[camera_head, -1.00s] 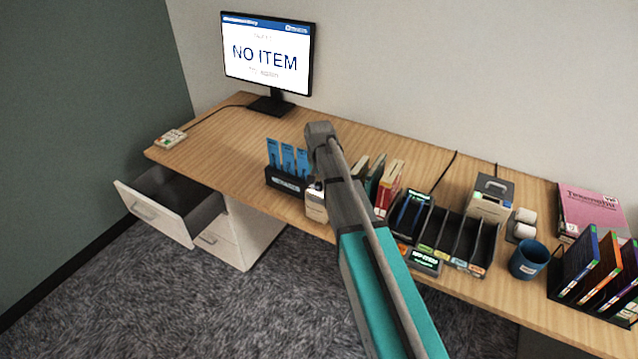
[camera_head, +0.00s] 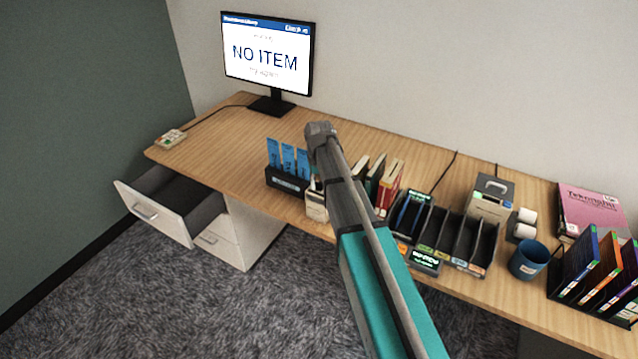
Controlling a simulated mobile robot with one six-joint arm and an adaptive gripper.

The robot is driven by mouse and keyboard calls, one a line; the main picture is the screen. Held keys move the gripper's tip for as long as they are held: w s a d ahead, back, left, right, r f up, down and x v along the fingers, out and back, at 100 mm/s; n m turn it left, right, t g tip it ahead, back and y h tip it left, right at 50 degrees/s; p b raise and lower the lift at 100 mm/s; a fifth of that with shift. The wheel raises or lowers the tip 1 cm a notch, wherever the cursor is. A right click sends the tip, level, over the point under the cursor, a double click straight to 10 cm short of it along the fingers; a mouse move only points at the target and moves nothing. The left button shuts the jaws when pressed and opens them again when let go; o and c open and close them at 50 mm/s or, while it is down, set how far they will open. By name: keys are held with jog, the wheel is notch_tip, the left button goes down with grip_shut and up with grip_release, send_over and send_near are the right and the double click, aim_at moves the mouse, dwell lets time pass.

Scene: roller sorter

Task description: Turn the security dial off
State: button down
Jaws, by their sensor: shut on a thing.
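I cannot make out a security dial for certain. A small white device or box (camera_head: 316,206) stands near the desk's front edge, partly behind my arm, and its top is mostly covered. My arm reaches in from the lower right, and its visible end is above the desk near this box. My gripper's fingers are hidden behind the arm, so what they touch does not show. The monitor (camera_head: 266,56) reads "NO ITEM".
A dark holder (camera_head: 287,182) with blue cards stands left of the box. An open drawer (camera_head: 160,214) juts out at left. The desk's left half is mostly clear.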

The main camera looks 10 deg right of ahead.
jog(key=shift+s, duration=0.1)
jog(key=shift+c, duration=2)
grip_release()
jog(key=shift+m, duration=0.4)
